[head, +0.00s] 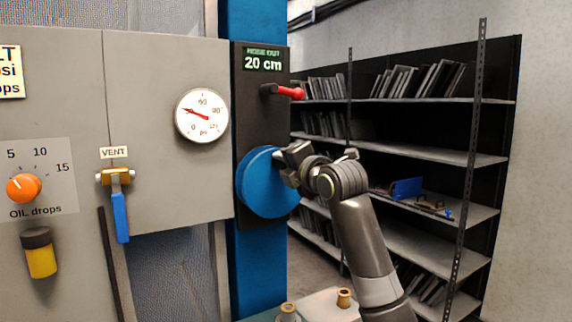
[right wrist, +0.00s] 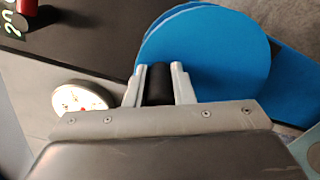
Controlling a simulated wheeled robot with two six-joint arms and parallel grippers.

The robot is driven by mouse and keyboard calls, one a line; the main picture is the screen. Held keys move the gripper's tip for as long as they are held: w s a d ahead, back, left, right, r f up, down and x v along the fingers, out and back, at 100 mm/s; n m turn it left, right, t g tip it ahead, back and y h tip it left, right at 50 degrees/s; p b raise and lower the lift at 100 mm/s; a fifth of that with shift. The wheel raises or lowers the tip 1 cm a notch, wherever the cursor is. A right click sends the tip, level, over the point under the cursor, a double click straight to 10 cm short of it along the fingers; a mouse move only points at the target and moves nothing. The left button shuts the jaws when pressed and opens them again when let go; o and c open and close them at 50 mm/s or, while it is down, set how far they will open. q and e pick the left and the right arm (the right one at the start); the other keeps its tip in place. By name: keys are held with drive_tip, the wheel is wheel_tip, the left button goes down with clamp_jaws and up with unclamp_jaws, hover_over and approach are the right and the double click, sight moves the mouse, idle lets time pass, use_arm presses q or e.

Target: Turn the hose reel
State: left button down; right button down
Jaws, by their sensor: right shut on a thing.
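The hose reel (head: 262,190) is a blue disc on a dark panel fixed to a blue post, in the middle of the head view. It also shows as a large blue disc in the right wrist view (right wrist: 215,45). My right gripper (head: 284,165) is at the reel's right side. In the right wrist view its two fingers (right wrist: 159,80) are shut on a black handle (right wrist: 159,85) at the reel's edge. A sign (head: 263,60) above the reel reads 20 cm. My left gripper is not in view.
A red-handled lever (head: 285,92) sticks out above the reel. Left of it are a round gauge (head: 202,116), a vent valve with a blue handle (head: 120,215) and an orange knob (head: 23,188). Shelves (head: 420,150) stand behind at right. Brass fittings (head: 344,298) are below.

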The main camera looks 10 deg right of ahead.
drive_tip(key=c, duration=1.2)
unclamp_jaws()
drive_tip(key=shift+c, duration=0.2)
drive_tip(key=shift+s+d+f, duration=0.1)
drive_tip(key=shift+s+d, duration=0.1)
drive_tip(key=shift+s, duration=0.35)
drive_tip(key=b+v, duration=0.4)
drive_tip(key=v, duration=1.2)
drive_tip(key=shift+s, duration=0.1)
